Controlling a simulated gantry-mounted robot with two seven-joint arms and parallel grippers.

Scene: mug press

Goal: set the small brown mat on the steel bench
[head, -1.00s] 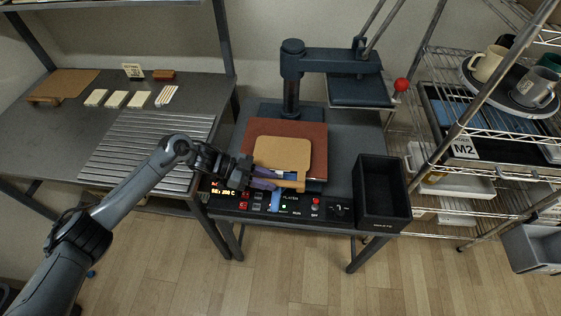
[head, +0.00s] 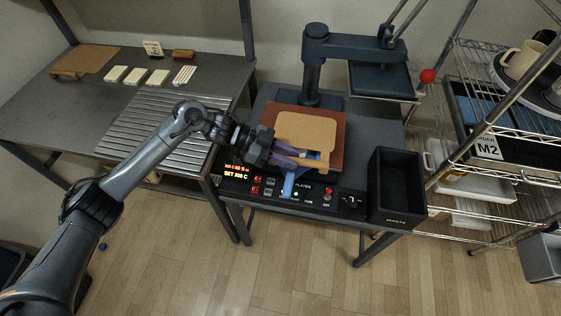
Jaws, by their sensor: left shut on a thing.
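The small brown mat (head: 306,127) is a tan rounded sheet with a wooden grip bar (head: 305,162) along its front edge. It is over the reddish-brown pad (head: 334,160) of the press. Whether it touches the pad or hovers just above it, I cannot tell. My left gripper (head: 296,157) reaches in from the left and is shut on the mat's front at the grip bar; the fingers partly hide it. The steel bench (head: 60,105) is at the left, with a ribbed metal section at its right. My right gripper is not in view.
A larger brown mat (head: 85,60) lies at the bench's far left. Several cream tiles (head: 137,76) and a card stand (head: 152,48) are behind the ribbed rack (head: 165,132). The press head (head: 380,80) is swung right. A black bin (head: 398,187) and wire shelves stand at the right.

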